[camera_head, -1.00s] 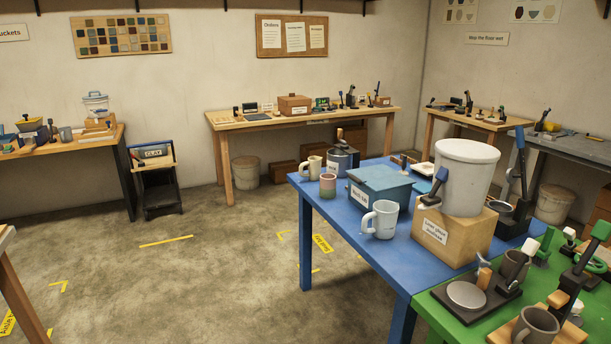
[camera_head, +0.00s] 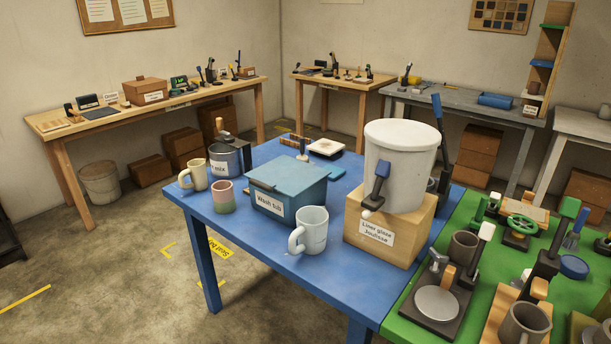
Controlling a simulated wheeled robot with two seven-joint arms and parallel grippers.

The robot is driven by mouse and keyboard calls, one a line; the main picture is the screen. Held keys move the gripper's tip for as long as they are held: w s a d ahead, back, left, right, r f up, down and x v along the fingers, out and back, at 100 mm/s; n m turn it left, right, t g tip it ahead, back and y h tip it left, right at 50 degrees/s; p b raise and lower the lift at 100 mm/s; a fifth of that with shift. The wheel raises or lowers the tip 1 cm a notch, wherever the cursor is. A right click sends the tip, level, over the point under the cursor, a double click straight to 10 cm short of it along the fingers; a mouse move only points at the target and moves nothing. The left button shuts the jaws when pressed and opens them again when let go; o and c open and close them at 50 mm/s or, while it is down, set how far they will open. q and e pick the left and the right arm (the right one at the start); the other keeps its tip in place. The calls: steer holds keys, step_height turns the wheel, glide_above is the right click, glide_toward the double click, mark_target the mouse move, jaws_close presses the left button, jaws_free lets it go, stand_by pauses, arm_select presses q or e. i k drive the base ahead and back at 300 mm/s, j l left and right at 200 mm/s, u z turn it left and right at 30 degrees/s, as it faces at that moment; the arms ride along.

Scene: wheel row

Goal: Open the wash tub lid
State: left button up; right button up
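The wash tub (camera_head: 271,204) is a blue box with a white "Wash tub" label, standing on the blue table (camera_head: 245,255). Its lid (camera_head: 290,172) is a flat blue panel lying shut on top, with a dark strip at its left front edge and a blue tab sticking out at the right. The inside of the tub is hidden. Neither of my grippers shows in the head view.
A pale mug (camera_head: 312,232) stands close in front of the tub. A pink-green cup (camera_head: 224,197), a cream mug (camera_head: 195,173) and a grey pot (camera_head: 226,160) stand left. A white bucket (camera_head: 402,160) on a wooden box (camera_head: 412,232) stands right. Open floor lies left.

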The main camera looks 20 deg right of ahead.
mark_target(290, 177)
steer(key=i+j+z, duration=0.15)
steer(key=i+z, duration=0.3)
steer(key=i+j+z, duration=0.25)
steer(key=z, duration=0.25)
steer(key=i+j+z, duration=0.45)
steer(key=k, duration=0.1)
